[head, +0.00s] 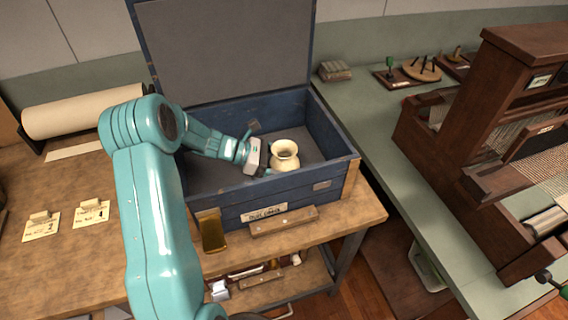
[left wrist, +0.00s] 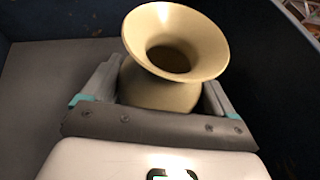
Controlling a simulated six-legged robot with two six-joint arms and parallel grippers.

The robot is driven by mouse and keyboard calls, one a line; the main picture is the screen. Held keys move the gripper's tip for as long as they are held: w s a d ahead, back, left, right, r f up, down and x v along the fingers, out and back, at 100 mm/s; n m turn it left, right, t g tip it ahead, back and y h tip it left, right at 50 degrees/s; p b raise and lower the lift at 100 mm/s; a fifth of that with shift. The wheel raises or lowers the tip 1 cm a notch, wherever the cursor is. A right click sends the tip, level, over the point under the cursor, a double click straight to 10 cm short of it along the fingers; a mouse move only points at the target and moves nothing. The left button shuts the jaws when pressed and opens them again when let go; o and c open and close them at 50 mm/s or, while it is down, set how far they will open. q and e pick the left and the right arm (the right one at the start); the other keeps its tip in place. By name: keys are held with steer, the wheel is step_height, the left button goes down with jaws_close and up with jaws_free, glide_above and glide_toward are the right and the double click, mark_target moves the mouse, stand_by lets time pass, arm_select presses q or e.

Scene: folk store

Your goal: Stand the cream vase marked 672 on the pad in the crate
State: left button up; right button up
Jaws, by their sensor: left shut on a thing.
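The cream vase (head: 285,155) is upright inside the open blue crate (head: 265,205), toward its right part. My left gripper (head: 268,160) reaches down into the crate and is shut on the vase from its left side. In the left wrist view the vase (left wrist: 172,60) sits between the two fingers (left wrist: 160,100), its flared mouth facing the camera. No number shows on the vase from these views. The grey crate floor (head: 225,172) is partly visible; I cannot tell whether the vase touches it or a pad. My right gripper is not in view.
The crate's lid (head: 228,45) stands open at the back. A brass-coloured block (head: 211,230) and a wooden bar (head: 283,221) are at the crate's front. A paper roll (head: 80,108) lies left. A wooden loom (head: 500,120) stands on the green bench at right.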

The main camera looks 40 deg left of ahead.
mark_target(272, 160)
arm_select(q)
steer(key=shift+f, duration=0.2)
steer(key=o, duration=1)
steer(key=shift+r, duration=0.35)
steer(key=p+v, duration=0.2)
steer(key=v, duration=0.5)
steer(key=shift+p, duration=0.35)
steer(key=shift+s+a, duration=0.1)
steer(key=shift+a, duration=0.1)
steer(key=shift+r, duration=0.1)
